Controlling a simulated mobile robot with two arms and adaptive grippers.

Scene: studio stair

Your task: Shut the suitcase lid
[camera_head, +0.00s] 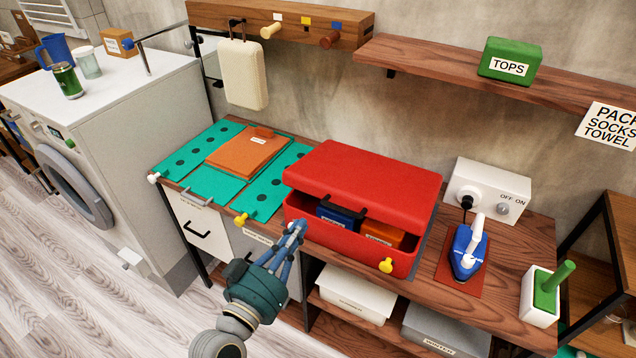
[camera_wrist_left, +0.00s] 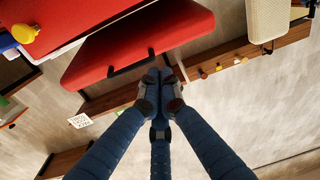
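The red suitcase stands on the wooden bench in the head view. Its red lid (camera_head: 365,180) is tilted partly open, with a gap at the front above the base (camera_head: 330,237). A black handle (camera_head: 345,211) is on the lid's front edge. A blue package (camera_head: 338,216) and an orange package (camera_head: 383,234) show inside. My left gripper (camera_head: 298,228) is in front of the suitcase's left front part, with its fingers together and nothing visible between them. In the left wrist view the fingertips (camera_wrist_left: 160,78) appear close to the lid (camera_wrist_left: 140,42) and handle (camera_wrist_left: 151,53); contact is unclear. My right gripper is out of view.
A blue iron (camera_head: 467,250) and a white switch box (camera_head: 490,189) stand right of the suitcase. An orange folded item (camera_head: 247,152) lies on green panels at left. A cream bag (camera_head: 242,75) hangs behind. A shelf (camera_head: 455,64) runs above.

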